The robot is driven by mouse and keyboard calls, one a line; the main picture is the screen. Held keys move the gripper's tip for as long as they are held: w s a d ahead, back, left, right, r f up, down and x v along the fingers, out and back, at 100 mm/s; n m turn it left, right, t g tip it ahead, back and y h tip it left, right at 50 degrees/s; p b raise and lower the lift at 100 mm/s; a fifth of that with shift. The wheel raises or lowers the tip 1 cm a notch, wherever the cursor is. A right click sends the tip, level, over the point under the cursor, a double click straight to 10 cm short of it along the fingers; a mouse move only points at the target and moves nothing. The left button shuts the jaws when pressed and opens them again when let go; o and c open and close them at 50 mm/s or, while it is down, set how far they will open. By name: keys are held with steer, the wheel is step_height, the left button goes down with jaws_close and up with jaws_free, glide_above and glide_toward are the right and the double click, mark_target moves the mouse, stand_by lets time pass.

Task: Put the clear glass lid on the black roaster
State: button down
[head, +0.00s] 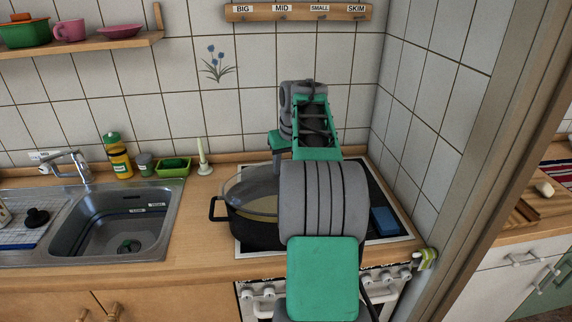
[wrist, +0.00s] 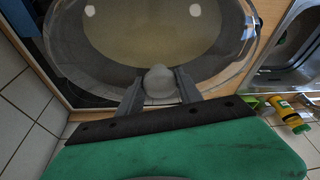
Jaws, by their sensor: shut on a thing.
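The black roaster (head: 250,232) stands on the stove at the back, with one handle at its left. The clear glass lid (head: 252,188) is over its opening in the head view. Whether the lid rests on the rim or hangs just above it, I cannot tell. My gripper (head: 277,175) reaches over the stove from the front and is shut on the lid's round knob. In the wrist view, the knob (wrist: 158,83) sits between the two fingers (wrist: 158,92), and the lid's glass (wrist: 150,50) spreads beyond them. My arm hides the roaster's right side.
A sink (head: 120,225) lies left of the stove (head: 400,226). A blue block (head: 384,220) lies at the stove's right. A tiled wall closes the right side.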

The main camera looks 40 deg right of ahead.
steer(key=shift+f+b, duration=0.95)
steer(key=shift+f, duration=0.25)
stand_by(0.6)
steer(key=c, duration=1.1)
jaws_free()
steer(key=shift+c, duration=0.2)
steer(key=o, duration=0.4)
steer(key=shift+s+f, duration=0.1)
steer(key=shift+f, duration=0.1)
steer(key=v, duration=0.8)
